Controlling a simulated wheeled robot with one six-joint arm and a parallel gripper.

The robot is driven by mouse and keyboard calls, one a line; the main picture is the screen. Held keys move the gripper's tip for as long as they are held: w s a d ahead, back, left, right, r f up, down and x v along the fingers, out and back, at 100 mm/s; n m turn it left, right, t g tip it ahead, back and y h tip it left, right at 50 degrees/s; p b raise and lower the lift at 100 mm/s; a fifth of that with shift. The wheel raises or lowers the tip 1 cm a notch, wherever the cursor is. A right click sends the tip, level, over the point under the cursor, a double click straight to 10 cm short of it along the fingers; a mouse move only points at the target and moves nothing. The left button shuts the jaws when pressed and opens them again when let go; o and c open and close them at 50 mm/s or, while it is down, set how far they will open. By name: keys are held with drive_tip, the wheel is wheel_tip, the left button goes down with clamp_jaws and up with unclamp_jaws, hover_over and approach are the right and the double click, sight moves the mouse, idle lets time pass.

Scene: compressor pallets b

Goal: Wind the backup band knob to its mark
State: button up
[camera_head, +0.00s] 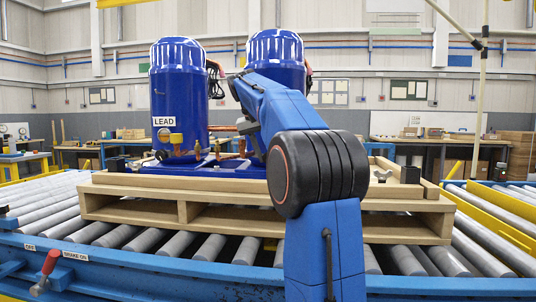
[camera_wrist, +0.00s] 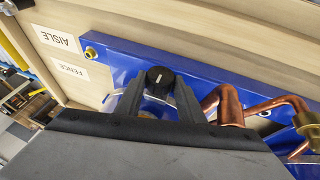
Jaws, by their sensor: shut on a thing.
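A round black knob (camera_wrist: 160,75) with a short white pointer line sits by the blue base rail in the wrist view. My gripper (camera_wrist: 159,84) is shut on this knob, one dark finger on either side of it. A pale curved strip shows around the knob, partly hidden by the fingers; I cannot make out a mark on it. In the head view my blue arm hides the gripper and knob. The left blue compressor (camera_head: 180,92) bears a LEAD label. The other blue compressor (camera_head: 276,56) stands to its right, its lower part hidden behind my arm.
Copper pipes (camera_wrist: 229,103) run close to the right finger. A brass fitting (camera_wrist: 91,52) is at the rail's left end. Wood bears AISLE and FENCE labels, upside down. The wooden pallet (camera_head: 130,212) rests on rollers; a red brake lever (camera_head: 49,264) stands at front left.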

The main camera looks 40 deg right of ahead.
idle(0.3)
drive_tip(key=o, duration=1.1)
drive_tip(key=shift+c, duration=0.2)
drive_tip(key=w+v, duration=0.1)
drive_tip(key=v, duration=1.1)
drive_tip(key=shift+s, duration=0.4)
drive_tip(key=shift+a, duration=0.1)
